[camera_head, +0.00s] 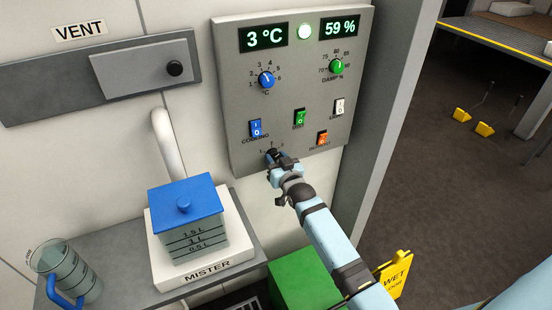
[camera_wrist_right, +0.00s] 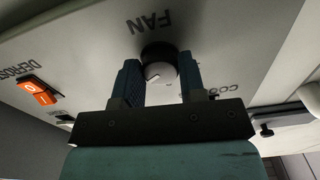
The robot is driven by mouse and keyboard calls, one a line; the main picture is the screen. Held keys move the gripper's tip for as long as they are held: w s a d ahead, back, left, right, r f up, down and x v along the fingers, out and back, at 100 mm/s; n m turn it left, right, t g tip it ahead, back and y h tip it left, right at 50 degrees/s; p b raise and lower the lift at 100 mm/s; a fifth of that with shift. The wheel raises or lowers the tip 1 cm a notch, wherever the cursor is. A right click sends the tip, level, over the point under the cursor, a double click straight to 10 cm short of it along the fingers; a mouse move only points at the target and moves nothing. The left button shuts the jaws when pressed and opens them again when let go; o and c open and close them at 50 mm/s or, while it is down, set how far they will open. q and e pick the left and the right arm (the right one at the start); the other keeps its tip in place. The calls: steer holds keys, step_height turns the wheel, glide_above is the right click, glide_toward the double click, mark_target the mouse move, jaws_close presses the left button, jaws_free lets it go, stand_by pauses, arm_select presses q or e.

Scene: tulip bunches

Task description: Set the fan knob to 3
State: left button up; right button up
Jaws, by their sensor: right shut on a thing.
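The fan knob (camera_wrist_right: 158,70) is dark with a pale face and a thin pointer line. It sits below the word FAN on the grey control panel (camera_head: 232,70) in the right wrist view. My right gripper (camera_wrist_right: 160,84) has one blue finger on each side of the knob and is shut on it. In the camera_head view my right gripper (camera_head: 273,160) reaches the panel's lower edge and covers most of the knob. A few dial numbers show just above it. I cannot read which number the pointer is at. My left gripper is not in view.
The panel also has a blue temperature knob (camera_head: 266,80), a green damper knob (camera_head: 336,67), a blue cooling switch (camera_head: 255,128) and an orange defrost switch (camera_head: 321,138). A blue-lidded mister tank (camera_head: 188,218) and a jug (camera_head: 68,276) stand on the shelf at lower left.

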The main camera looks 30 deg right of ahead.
stand_by(0.4)
steer(key=o, duration=0.9)
steer(key=s, duration=0.9)
steer(key=s+b, duration=0.1)
steer(key=s, duration=0.3)
steer(key=shift+s+a, duration=0.4)
steer(key=s+a+f+n+g+y+p, duration=0.1)
steer(key=s+a+f+g+p, duration=0.1)
steer(key=s+a, duration=0.2)
steer(key=s+a+f+n+g+y+p, duration=0.1)
steer(key=s+a+f+n+g+p, duration=0.1)
steer(key=s, duration=0.8)
steer(key=s+a+f+n+g+y+p, duration=0.1)
steer(key=s+a+f+g+y+p, duration=0.1)
steer(key=s+a, duration=0.4)
steer(key=shift+s+a+f+g+p, duration=0.25)
steer(key=shift+s+f+g+p, duration=0.25)
steer(key=shift+s+f+p, duration=0.5)
